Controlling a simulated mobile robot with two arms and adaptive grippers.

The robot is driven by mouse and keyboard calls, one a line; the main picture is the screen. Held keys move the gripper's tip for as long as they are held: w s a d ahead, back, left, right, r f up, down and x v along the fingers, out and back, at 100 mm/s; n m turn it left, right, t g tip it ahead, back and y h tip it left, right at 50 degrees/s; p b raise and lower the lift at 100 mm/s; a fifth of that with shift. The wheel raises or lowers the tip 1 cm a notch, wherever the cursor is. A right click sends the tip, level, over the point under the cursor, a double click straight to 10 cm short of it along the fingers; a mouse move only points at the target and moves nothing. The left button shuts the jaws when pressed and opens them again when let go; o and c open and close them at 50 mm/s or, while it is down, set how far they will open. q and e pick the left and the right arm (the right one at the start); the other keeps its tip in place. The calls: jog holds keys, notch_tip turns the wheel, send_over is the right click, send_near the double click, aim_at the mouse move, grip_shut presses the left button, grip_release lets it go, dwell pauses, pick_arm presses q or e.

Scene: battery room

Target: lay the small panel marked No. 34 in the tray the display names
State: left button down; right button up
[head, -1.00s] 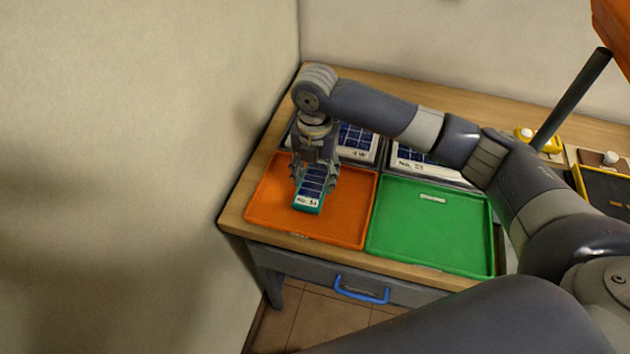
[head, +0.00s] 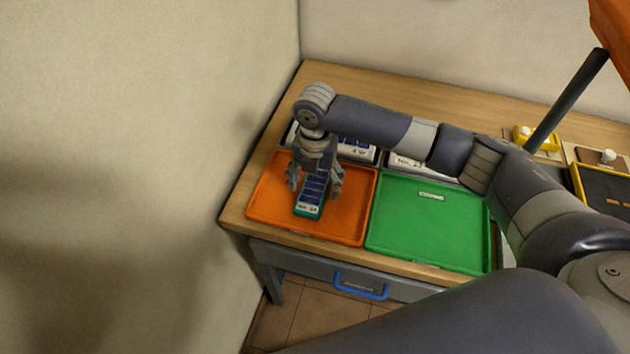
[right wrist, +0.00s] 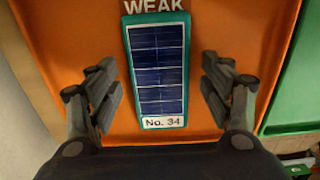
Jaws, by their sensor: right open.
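The small panel marked No. 34 (head: 311,196) has dark blue cells, a teal frame and a white label. It lies in the orange tray (head: 265,205), near the tray's middle. In the right wrist view the panel (right wrist: 158,70) lies on the orange floor, below a label reading "WEAK". My right gripper (head: 314,185) is over the panel with its fingers spread, one on each side and apart from it. The right wrist view shows a gap at both fingers (right wrist: 160,92). The display's wording is not readable here. My left gripper is not in view.
A green tray (head: 430,230), empty, stands right of the orange one. Larger panels (head: 357,148) lie behind the trays, partly hidden by my right arm. A yellow device (head: 540,138) and a dark yellow-edged box (head: 605,190) are at the right. A wall bounds the left.

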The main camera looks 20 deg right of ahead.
aim_at(315, 187)
jog(key=shift+r, duration=0.15)
notch_tip(315, 187, up, 12)
jog(key=b, duration=0.2)
dwell(0.6)
